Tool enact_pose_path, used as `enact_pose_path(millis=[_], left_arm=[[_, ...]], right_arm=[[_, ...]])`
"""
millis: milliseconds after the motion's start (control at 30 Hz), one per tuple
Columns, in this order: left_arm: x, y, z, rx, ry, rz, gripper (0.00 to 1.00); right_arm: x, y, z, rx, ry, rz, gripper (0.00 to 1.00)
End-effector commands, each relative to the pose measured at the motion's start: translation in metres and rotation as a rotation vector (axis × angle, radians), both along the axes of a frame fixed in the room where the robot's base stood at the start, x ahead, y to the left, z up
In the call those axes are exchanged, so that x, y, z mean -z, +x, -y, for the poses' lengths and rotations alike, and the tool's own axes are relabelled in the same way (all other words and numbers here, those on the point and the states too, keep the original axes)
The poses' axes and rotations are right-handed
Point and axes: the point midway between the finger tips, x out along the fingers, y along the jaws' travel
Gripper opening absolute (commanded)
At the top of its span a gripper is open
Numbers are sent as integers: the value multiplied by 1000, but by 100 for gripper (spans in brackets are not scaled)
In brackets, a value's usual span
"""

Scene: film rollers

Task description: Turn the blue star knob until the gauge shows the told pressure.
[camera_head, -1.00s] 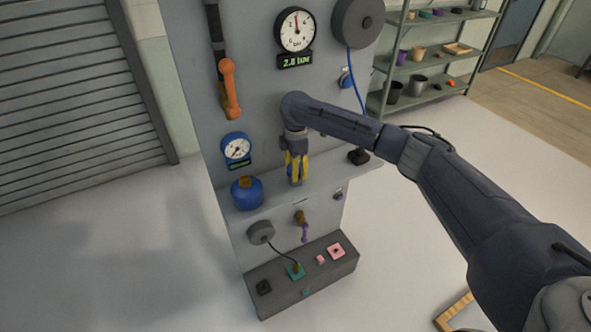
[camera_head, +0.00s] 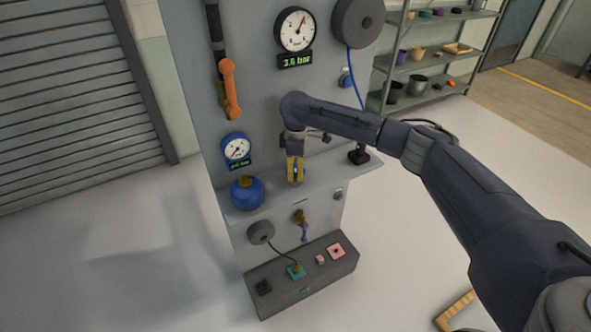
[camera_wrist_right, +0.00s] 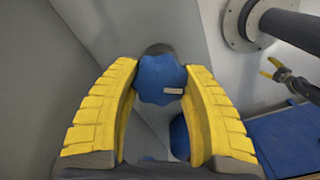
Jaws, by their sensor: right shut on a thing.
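The blue star knob (camera_wrist_right: 160,80) sits between the yellow fingers of my right gripper (camera_wrist_right: 160,95) in the right wrist view, with a small pale mark on its face. In the head view my right gripper (camera_head: 295,170) points down at the panel's ledge, shut on the knob, which it largely hides there. The white-faced gauge (camera_head: 296,30) is high on the grey panel, its red needle pointing up and right. The green display (camera_head: 296,61) under it seems to read 3.6 bar.
A blue-rimmed gauge (camera_head: 236,148) and a round blue vessel (camera_head: 247,193) are left of my right gripper. An orange lever (camera_head: 229,85) hangs above them. A black fitting (camera_head: 358,155) stands on the ledge (camera_head: 325,172) to the right. A dark box (camera_head: 320,270) is below.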

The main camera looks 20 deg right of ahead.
Motion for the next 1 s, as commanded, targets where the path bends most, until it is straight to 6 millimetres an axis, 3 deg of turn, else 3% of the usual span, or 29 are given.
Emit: enact_pose_path(millis=[133, 167, 400, 767, 1000], left_arm=[[0, 0, 0, 0, 0, 0, 74], [0, 0, 0, 0, 0, 0, 74], [0, 0, 0, 0, 0, 0, 74], [0, -1, -1, -1, 1, -2, 74], [0, 0, 0, -1, 0, -1, 74]], right_arm=[[1, 0, 4, 2, -7, 0, 16], [1, 0, 4, 2, -7, 0, 48], [0, 0, 2, 0, -4, 0, 74], [-7, 0, 1, -1, -1, 1, 74], [-45, 1, 1, -2, -1, 4, 74]])
